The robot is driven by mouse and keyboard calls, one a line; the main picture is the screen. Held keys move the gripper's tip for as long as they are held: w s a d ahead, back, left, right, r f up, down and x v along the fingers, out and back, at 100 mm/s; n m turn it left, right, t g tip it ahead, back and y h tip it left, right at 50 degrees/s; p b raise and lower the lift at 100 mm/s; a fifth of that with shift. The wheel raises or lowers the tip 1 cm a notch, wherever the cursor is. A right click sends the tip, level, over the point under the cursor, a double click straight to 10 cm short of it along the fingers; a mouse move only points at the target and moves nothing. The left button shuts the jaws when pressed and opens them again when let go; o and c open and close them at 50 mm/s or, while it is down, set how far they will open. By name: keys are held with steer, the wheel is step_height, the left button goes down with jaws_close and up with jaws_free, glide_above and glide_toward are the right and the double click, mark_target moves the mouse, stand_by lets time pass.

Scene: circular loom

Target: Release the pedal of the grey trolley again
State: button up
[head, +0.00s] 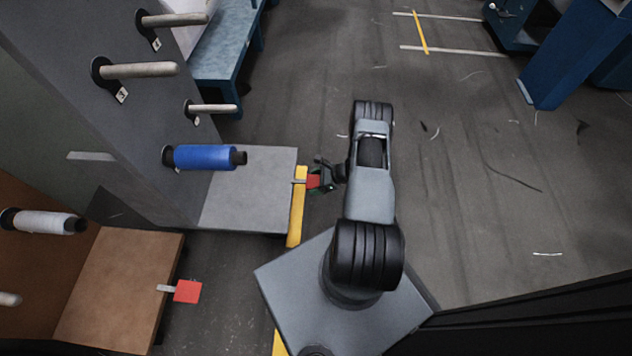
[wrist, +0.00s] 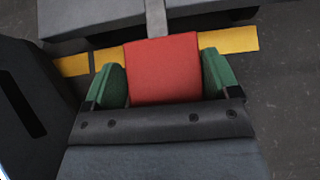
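The grey trolley has an upright panel with pegs and a flat grey base (head: 255,195) at the left of the head view. Its red pedal (head: 313,181) sticks out from the base's right edge on a short grey stem. In the wrist view the pedal (wrist: 163,68) fills the space between the two green fingertips. My gripper (head: 322,177) is at the pedal, with one finger along each side of it. The fingers (wrist: 164,80) look closed against the pedal's sides. The pedal's near end meets the dark gripper body.
A brown trolley (head: 120,285) with its own red pedal (head: 187,291) stands at the lower left. A blue spool (head: 205,157) sits on a grey-trolley peg. A yellow floor line (head: 297,205) runs beside the grey base. Floor on the right is mostly open.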

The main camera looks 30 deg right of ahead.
steer(key=o, duration=0.3)
steer(key=p+v, duration=0.4)
steer(key=v, duration=1)
stand_by(0.3)
